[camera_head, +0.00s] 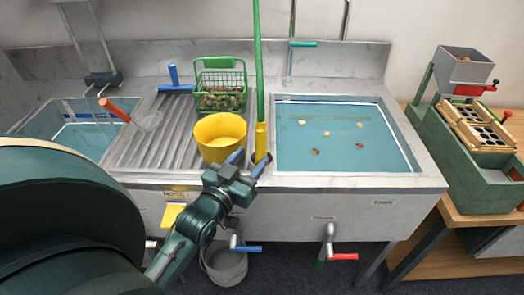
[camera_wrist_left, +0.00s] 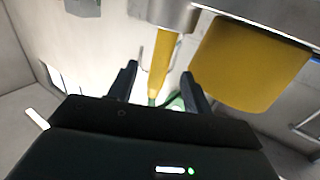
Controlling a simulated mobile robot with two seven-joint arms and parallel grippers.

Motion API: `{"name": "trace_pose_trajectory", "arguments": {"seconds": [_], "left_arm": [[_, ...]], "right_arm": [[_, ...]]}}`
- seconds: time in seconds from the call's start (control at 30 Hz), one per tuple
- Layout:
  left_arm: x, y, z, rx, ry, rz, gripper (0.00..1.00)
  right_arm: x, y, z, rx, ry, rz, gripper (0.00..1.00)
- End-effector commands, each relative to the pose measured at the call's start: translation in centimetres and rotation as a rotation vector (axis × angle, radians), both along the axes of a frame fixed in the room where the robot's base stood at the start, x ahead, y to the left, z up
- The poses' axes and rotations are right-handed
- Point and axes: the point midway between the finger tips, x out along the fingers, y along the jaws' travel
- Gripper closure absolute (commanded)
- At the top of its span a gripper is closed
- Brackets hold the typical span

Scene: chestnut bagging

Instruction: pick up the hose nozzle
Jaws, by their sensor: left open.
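The hose nozzle (camera_head: 261,138) is a slim yellow piece at the lower end of an upright green hose (camera_head: 257,60), at the sink's front edge between the yellow bucket and the right basin. My left gripper (camera_head: 249,160) is open just in front of the nozzle's lower end, one blue-tipped finger near it. In the left wrist view the yellow nozzle (camera_wrist_left: 163,55) shows in the gap between the two open fingers (camera_wrist_left: 159,74). I cannot tell whether a finger touches it. My right gripper is not in view.
A yellow bucket (camera_head: 220,138) stands close left of the nozzle, and a green basket (camera_head: 220,90) of chestnuts behind it. The right basin (camera_head: 340,150) holds water with several floating bits. A grey bucket (camera_head: 224,265) stands below the sink. A green machine (camera_head: 450,140) is at right.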

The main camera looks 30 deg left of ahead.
Motion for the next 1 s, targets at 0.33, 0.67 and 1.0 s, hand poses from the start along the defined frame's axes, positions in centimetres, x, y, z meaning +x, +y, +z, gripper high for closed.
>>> {"name": "trace_pose_trajectory", "arguments": {"seconds": [0.33, 0.67, 1.0], "left_arm": [[3.4, 0.5, 0.8, 0.002, -0.002, 0.0, 0.5], [6.6, 0.8, 0.9, 0.001, 0.0, 0.0, 0.5], [6.6, 0.8, 0.8, 0.001, 0.0, 0.0, 0.63]], "right_arm": [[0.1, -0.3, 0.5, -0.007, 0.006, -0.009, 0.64], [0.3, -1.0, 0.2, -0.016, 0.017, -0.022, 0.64], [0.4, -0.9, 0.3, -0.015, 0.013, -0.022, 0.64]]}}
